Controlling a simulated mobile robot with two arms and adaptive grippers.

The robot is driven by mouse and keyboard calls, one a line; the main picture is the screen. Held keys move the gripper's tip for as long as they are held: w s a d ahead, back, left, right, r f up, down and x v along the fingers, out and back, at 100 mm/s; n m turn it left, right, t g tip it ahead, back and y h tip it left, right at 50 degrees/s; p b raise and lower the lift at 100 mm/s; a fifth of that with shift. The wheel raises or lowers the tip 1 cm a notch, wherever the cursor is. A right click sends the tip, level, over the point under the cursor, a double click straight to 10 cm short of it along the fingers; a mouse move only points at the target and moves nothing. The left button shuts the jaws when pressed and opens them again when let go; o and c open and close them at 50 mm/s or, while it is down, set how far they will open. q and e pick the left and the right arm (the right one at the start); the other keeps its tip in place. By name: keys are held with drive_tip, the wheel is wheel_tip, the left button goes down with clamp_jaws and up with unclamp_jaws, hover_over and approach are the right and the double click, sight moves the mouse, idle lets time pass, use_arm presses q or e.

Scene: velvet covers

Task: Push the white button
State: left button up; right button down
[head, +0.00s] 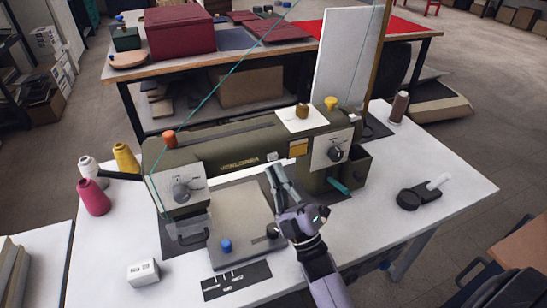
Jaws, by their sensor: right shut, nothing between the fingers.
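A small white button (272,156) sits on the front face of an olive-green sewing machine (225,160), between the gold lettering and a mustard square (298,148). My right gripper (273,172) is in front of the machine, its fingers shut and empty. The fingertips point up toward the white button and appear just below it in the picture. Whether they touch the machine front cannot be told. My left gripper is out of view.
The machine stands on a white table (440,185) with thread spools (93,197) at left and a white box (143,272) in front. Dials (181,192) flank its front. A black tool (410,199) lies at right. A tall white panel (347,60) rises behind.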

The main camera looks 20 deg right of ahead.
drive_tip(key=s+p, duration=0.1)
drive_tip(key=s, duration=0.4)
drive_tip(key=shift+s+a, duration=0.15)
drive_tip(key=shift+s, duration=0.05)
idle(0.5)
